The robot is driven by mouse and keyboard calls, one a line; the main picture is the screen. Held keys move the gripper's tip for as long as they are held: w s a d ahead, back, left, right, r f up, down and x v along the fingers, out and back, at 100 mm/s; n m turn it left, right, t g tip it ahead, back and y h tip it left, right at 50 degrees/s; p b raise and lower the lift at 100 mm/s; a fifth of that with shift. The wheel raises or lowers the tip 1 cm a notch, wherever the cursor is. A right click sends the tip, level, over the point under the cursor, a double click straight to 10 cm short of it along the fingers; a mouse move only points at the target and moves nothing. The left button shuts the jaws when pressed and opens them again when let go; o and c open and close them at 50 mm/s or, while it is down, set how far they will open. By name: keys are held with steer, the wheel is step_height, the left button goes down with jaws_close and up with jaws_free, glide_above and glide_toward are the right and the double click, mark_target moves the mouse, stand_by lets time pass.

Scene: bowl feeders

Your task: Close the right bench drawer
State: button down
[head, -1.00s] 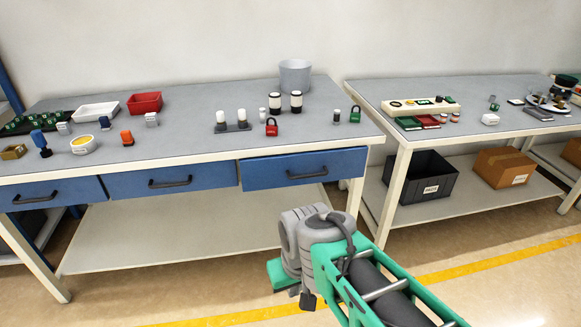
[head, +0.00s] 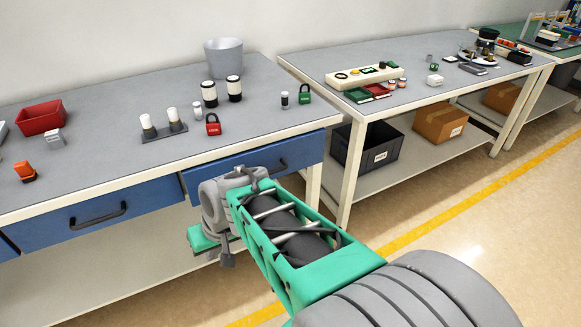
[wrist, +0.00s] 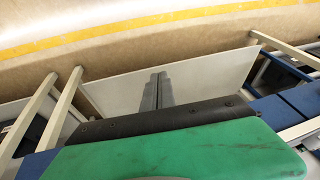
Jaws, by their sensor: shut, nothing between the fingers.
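The right bench drawer (head: 303,153) is the blue front with a black handle at the right end of the near bench in the head view. Its lower left part is hidden behind my arm. Its front looks to stand slightly forward of the middle drawer, but the gap is hard to judge. In the wrist view my gripper (wrist: 156,90) has its two grey fingers together and empty, over the pale lower shelf. In the head view my wrist is in front of the drawer and the fingertips are hidden. I cannot tell whether anything touches the drawer.
The middle drawer (head: 97,215) is left of it. The bench top (head: 120,165) holds a red padlock (head: 213,125), a grey bucket (head: 224,58) and several small parts. A second bench (head: 300,68) stands to the right, with a black crate (head: 367,146) below. The floor in front is clear.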

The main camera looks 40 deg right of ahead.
steer(key=w+d+f+m+t+y+b, duration=0.1)
steer(key=w+d+f+m+t+b, duration=0.3)
steer(key=w+d+f+m, duration=0.25)
steer(key=m+t+h+b, duration=0.7)
steer(key=m+t, duration=0.3)
steer(key=m, duration=0.3)
glide_toward(291, 159)
steer(key=shift+n, duration=0.25)
steer(key=b+x, duration=0.3)
steer(key=x, duration=0.3)
steer(key=shift+a, duration=0.2)
steer(key=shift+w+d+r, duration=0.15)
steer(key=shift+w+d, duration=0.05)
steer(key=shift+w, duration=0.25)
